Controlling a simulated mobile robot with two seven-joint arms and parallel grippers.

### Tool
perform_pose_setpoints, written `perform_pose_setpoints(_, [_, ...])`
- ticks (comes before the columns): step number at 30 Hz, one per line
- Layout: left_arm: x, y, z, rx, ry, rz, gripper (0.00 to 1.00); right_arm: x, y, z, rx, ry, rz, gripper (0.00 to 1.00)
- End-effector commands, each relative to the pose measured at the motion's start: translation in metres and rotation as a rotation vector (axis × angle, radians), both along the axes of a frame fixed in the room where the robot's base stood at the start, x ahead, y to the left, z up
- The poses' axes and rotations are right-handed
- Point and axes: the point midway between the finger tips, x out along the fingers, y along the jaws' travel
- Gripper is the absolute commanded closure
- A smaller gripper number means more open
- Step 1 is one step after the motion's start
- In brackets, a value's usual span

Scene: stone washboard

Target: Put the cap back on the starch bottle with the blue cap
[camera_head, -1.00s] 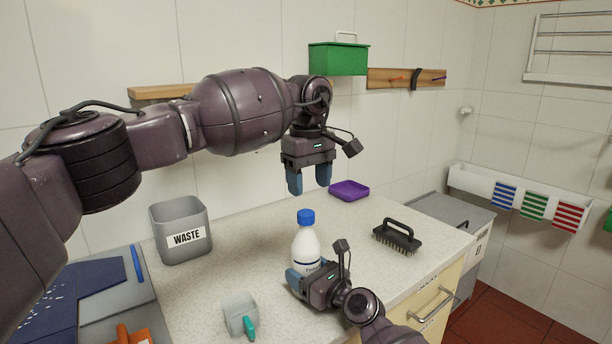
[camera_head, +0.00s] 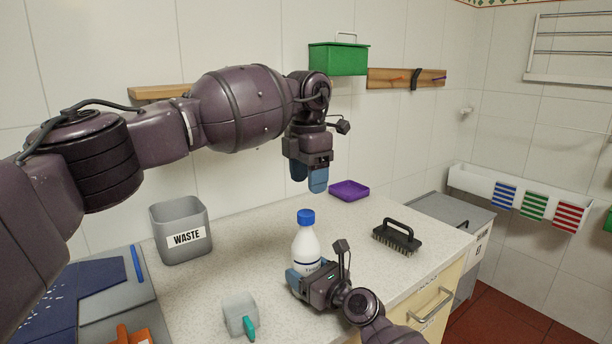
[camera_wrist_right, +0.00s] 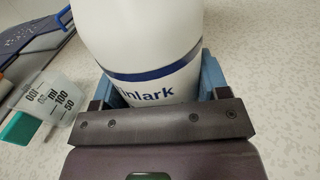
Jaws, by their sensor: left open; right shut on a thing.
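The white starch bottle (camera_head: 306,246) stands upright on the speckled worktop, with the blue cap (camera_head: 306,217) on its top. Whether the cap is screwed tight cannot be told. My right gripper (camera_head: 306,282) is shut around the lower part of the bottle. In the right wrist view the bottle (camera_wrist_right: 150,40) fills the space between the blue fingers, with part of its label showing. My left gripper (camera_head: 309,180) is open and empty, above and behind the cap, apart from it, fingers pointing down.
A grey waste bin (camera_head: 181,230) stands at the left. A small measuring cup (camera_head: 240,316) is in front of the bottle, also visible in the right wrist view (camera_wrist_right: 52,92). A black brush (camera_head: 397,237) lies at the right. A purple tray (camera_head: 349,190) sits behind.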

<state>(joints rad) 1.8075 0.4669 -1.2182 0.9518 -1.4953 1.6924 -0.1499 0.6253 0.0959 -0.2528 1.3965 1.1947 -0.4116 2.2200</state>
Motion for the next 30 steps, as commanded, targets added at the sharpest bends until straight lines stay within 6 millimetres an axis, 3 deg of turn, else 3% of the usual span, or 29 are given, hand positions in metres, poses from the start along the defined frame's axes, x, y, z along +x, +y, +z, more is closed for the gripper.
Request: perform_pose_setpoints(30, [0.0003, 0.0043, 0.0016, 0.006, 0.018, 1.463, 0.39, 0.0000, 0.0000, 0.0001, 0.000, 0.000, 0.000, 0.98])
